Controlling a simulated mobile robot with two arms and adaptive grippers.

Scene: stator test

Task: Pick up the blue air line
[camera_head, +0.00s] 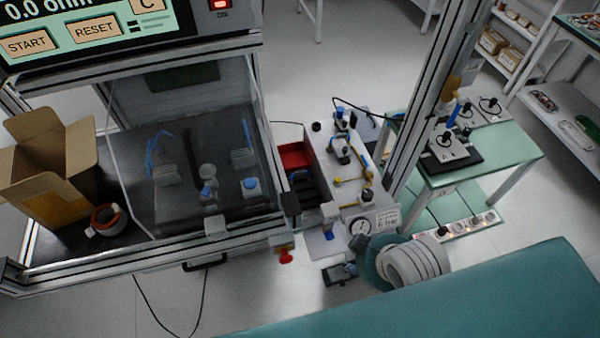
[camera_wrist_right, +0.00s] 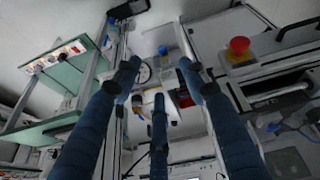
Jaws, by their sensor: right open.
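Several blue parts show, and I cannot tell for sure which is the air line. A thin blue curved tube (camera_head: 155,150) stands inside the clear-walled test chamber (camera_head: 200,215). A small blue piece (camera_head: 328,236) sits at the front end of the white pneumatic panel (camera_head: 338,185), left of the gauge (camera_head: 360,226); a blue piece also shows beyond the fingers in the right wrist view (camera_wrist_right: 162,49). My right gripper (camera_head: 340,273) is near the panel's front end. Its blue fingers (camera_wrist_right: 159,76) are spread and empty in the wrist view. My left gripper is out of view.
A red emergency button (camera_wrist_right: 239,45) is on the bench front. A red bin (camera_head: 294,156) stands between chamber and panel. A cardboard box (camera_head: 50,165) and tape roll (camera_head: 106,219) are at left. A green table (camera_head: 510,150) with fixtures is at right.

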